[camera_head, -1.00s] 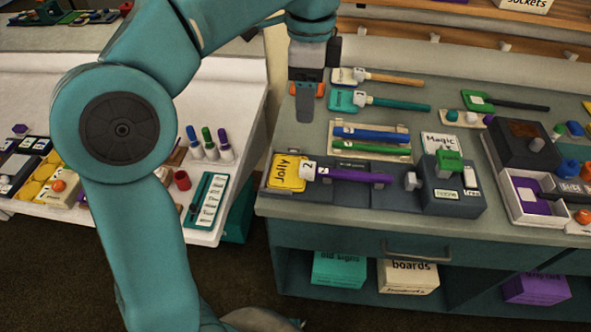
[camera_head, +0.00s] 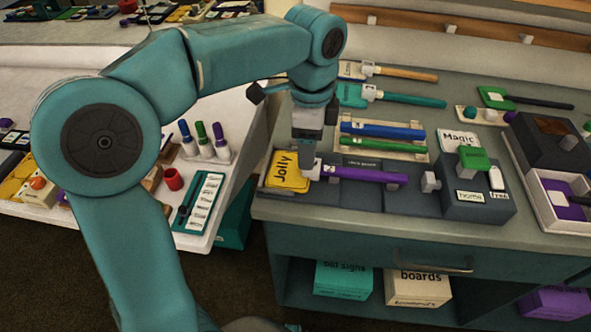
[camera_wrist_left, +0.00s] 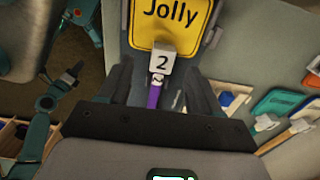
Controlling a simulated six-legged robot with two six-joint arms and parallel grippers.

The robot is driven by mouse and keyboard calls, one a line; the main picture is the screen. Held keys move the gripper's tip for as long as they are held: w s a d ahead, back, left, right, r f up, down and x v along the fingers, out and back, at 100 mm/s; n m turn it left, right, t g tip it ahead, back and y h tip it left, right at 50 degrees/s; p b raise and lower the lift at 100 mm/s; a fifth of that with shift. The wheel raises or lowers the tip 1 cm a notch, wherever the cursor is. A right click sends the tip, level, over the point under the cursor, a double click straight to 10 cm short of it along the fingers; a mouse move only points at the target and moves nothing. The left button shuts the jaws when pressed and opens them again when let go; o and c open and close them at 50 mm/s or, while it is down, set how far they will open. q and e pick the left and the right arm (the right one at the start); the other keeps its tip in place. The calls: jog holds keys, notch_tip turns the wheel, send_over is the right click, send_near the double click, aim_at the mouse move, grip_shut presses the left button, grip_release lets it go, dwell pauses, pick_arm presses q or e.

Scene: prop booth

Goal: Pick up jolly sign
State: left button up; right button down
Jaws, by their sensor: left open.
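The Jolly sign has a yellow square plate (camera_head: 288,171) with black lettering and a purple handle (camera_head: 365,174). It lies in a dark tray on the counter, plate to the left. In the left wrist view its plate (camera_wrist_left: 172,20) is at the top, with a white block marked 2 (camera_wrist_left: 162,63) joining plate and handle. My left gripper (camera_head: 307,166) points down over this joint and partly hides it. In the wrist view its fingers (camera_wrist_left: 157,88) are open, one on each side of the handle just behind the block.
A pen tray with blue and green pens (camera_head: 385,139) lies just behind. Teal-handled (camera_head: 408,100) and wooden-handled (camera_head: 405,74) signs lie farther back. A white table (camera_head: 235,140) with markers is at left, across a gap.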

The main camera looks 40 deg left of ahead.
aim_at(294, 167)
pick_arm(q)
jog(key=shift+w+a+f+b, duration=0.1)
jog(key=shift+a+f+b, duration=0.1)
jog(key=shift+f, duration=1)
jog(key=shift+w+a+f+b, duration=0.1)
jog(key=shift+f+b, duration=0.1)
jog(key=shift+f, duration=0.95)
jog(key=c, duration=1.1)
